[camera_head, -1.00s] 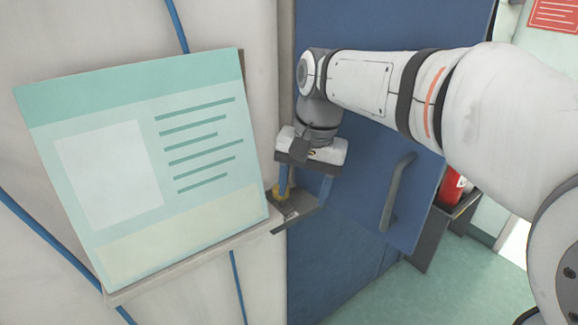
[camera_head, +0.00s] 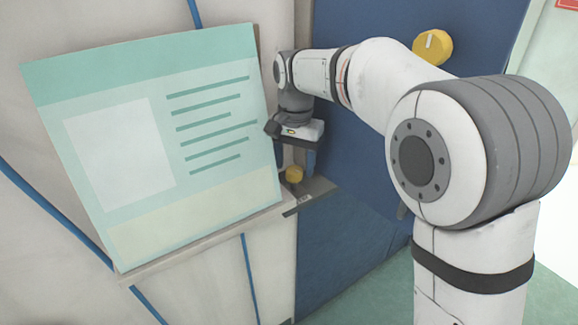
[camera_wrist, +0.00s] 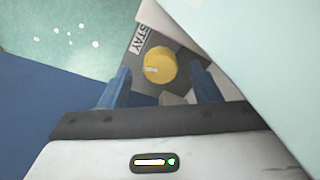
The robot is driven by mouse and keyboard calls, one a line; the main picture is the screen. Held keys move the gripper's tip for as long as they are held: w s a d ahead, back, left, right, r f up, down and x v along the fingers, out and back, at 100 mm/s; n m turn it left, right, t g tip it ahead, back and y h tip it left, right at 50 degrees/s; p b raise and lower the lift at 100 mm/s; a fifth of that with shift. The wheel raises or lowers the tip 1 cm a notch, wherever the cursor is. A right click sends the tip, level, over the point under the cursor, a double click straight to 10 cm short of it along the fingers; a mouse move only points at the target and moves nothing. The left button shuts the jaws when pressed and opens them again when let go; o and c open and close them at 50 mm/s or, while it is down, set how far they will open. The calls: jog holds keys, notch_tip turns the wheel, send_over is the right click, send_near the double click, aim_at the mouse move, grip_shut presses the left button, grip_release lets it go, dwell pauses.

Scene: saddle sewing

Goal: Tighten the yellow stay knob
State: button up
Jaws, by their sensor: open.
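The yellow stay knob (camera_head: 294,175) sits on a dark grey bracket (camera_head: 311,194) at the edge of the blue door, just right of the sign panel's lower corner. In the wrist view the knob (camera_wrist: 159,68) has a pale pointer mark, and the bracket beside it bears a "STAY" label (camera_wrist: 140,40). My gripper (camera_head: 298,164) is open over the knob, pointing down. Its blue fingers also show in the wrist view (camera_wrist: 161,84), one on each side of the knob in the picture. I cannot tell whether they touch it.
A tilted teal sign panel (camera_head: 150,140) on a pale ledge (camera_head: 200,240) stands close left of my gripper. The blue door (camera_head: 350,235) lies behind my arm. Another yellow knob (camera_head: 433,46) is higher on the door. Green floor (camera_head: 370,295) shows below.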

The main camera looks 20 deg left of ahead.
jog(key=shift+f, duration=0.85)
jog(key=shift+c, duration=0.5)
